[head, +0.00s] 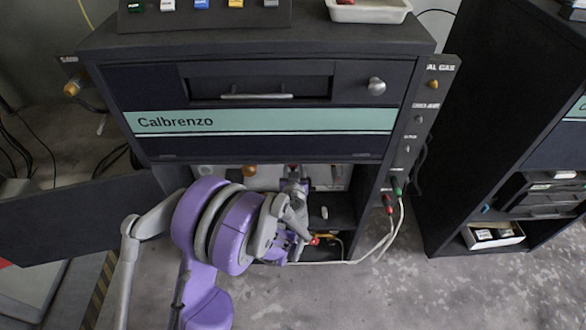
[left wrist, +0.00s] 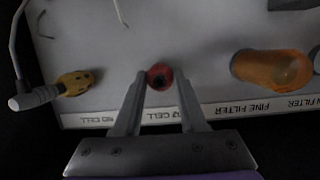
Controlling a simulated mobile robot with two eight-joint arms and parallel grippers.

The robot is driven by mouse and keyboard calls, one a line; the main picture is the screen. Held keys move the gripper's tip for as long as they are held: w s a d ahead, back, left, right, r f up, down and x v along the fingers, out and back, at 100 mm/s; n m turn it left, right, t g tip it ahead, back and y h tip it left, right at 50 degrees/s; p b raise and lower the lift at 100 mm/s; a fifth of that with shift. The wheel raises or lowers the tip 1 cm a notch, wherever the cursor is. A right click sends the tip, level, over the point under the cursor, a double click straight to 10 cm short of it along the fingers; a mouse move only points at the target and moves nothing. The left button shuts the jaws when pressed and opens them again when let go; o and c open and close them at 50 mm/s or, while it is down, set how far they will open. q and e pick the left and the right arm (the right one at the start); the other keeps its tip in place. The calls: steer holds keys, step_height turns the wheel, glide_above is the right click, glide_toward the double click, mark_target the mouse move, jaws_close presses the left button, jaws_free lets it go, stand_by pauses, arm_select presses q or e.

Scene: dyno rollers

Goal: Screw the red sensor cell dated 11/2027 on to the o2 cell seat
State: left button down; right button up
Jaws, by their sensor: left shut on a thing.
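My left gripper (left wrist: 160,85) is shut on a small red round cell (left wrist: 160,76), which shows end-on with a dark centre between the fingertips. The cell is in front of a pale panel (left wrist: 205,50), above an upside-down label strip reading "CELL" (left wrist: 160,115). The o2 cell seat is hidden behind the cell, and I cannot tell whether the two touch. No date is readable. In the head view my left arm reaches into the open lower bay of the Calbrenzo cabinet (head: 260,121), where the gripper (head: 294,180) is partly hidden. My right gripper is not in view.
In the left wrist view, a yellow connector (left wrist: 75,83) is left of the cell and an orange filter bowl (left wrist: 272,70) is right. The open door (head: 80,220) is at left. Cables (head: 385,240) hang at right. A white tray (head: 370,13) sits on top.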

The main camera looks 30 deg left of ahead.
arm_select(q)
steer(key=shift+w+a, duration=0.15)
steer(key=shift+w, duration=0.05)
